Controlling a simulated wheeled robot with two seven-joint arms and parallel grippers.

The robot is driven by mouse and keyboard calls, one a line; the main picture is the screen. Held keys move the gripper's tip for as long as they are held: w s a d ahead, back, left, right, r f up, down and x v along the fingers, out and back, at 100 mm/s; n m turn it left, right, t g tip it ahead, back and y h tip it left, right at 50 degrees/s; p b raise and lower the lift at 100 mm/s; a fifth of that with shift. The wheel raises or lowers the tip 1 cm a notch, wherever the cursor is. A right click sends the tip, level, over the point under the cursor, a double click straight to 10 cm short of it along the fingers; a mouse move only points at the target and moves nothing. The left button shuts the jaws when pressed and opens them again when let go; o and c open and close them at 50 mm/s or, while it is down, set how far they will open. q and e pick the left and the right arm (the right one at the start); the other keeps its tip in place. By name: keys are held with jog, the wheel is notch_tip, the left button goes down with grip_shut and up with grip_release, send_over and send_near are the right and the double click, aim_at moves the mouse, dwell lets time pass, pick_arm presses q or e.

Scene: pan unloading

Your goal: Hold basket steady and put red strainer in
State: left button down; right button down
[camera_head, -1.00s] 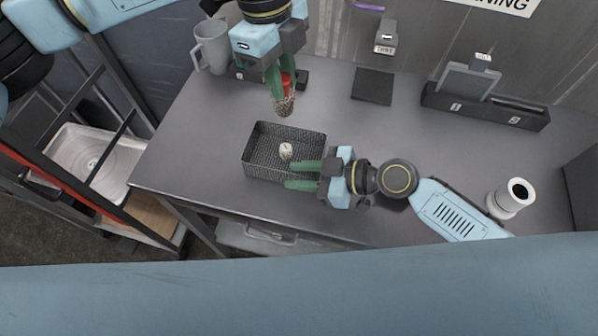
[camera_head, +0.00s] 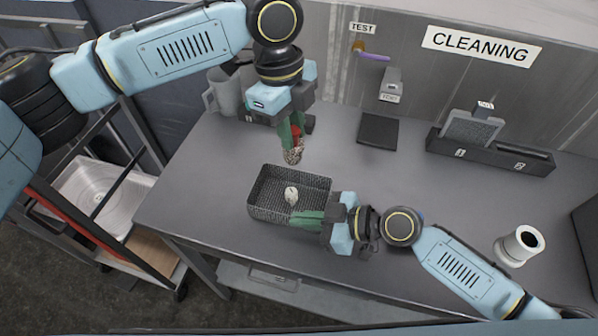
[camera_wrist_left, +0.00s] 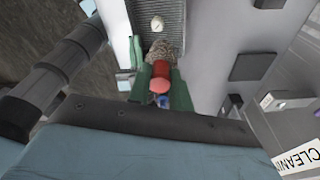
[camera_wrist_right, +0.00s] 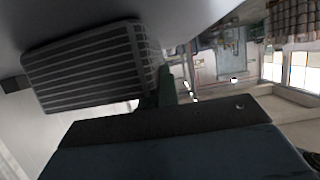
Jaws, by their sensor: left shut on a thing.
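The dark mesh basket (camera_head: 262,208) stands upright on the grey table, with a small whitish thing (camera_head: 291,194) inside. My left gripper (camera_head: 291,130) is shut on the strainer's red handle (camera_wrist_left: 161,76). The strainer's mesh cup (camera_head: 293,155) hangs downward, in the air just beyond the basket's far side in the head view. My right gripper (camera_head: 306,219) is at the basket's near right wall, its green fingers close together on that wall. In the right wrist view the basket's ribbed side (camera_wrist_right: 85,65) lies beside a green finger; the other finger is mostly hidden.
A grey mug (camera_head: 222,93) stands at the back left, behind my left gripper. A dark flat pad (camera_head: 378,131), a black numbered holder (camera_head: 490,152) and a white cylinder (camera_head: 519,246) are to the right. The table's middle right is clear.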

pick_arm(q)
jog(key=f, duration=0.2)
jog(key=w+f, duration=0.1)
jog(key=shift+w+f, duration=0.1)
jog(key=shift+f, duration=2.55)
jog(key=shift+f, duration=0.1)
jog(key=shift+f, duration=0.15)
jog(key=c, duration=1.2)
grip_release()
jog(key=shift+w+a+r, duration=0.15)
jog(key=shift+r, duration=1.15)
jog(key=shift+w+a+r, duration=0.1)
jog(key=shift+a+r, duration=0.1)
jog(key=shift+r, duration=1.15)
jog(key=shift+w+a+r, duration=0.15)
jog(key=shift+r, duration=1.15)
